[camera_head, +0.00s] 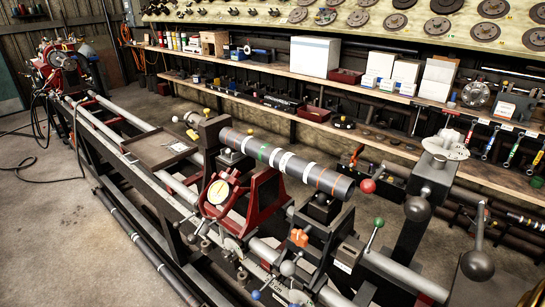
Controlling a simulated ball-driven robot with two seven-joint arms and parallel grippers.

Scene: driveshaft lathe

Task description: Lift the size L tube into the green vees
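A dark grey tube (309,171) with green, white and orange bands lies over the lathe bed, sloping down to the right in the head view. Its left end is at a dark block (211,140); a red stand (265,196) and a dark support (319,211) are beneath it. I cannot tell if it touches each support. A second dark tube (150,252) with white bands runs low along the near side of the bench frame. No size letter is readable on either tube. I cannot make out green vees. Neither of my grippers is in view.
A shallow tray (160,149) sits on the bed. Shelves stand behind; the concrete floor at left is mostly open.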

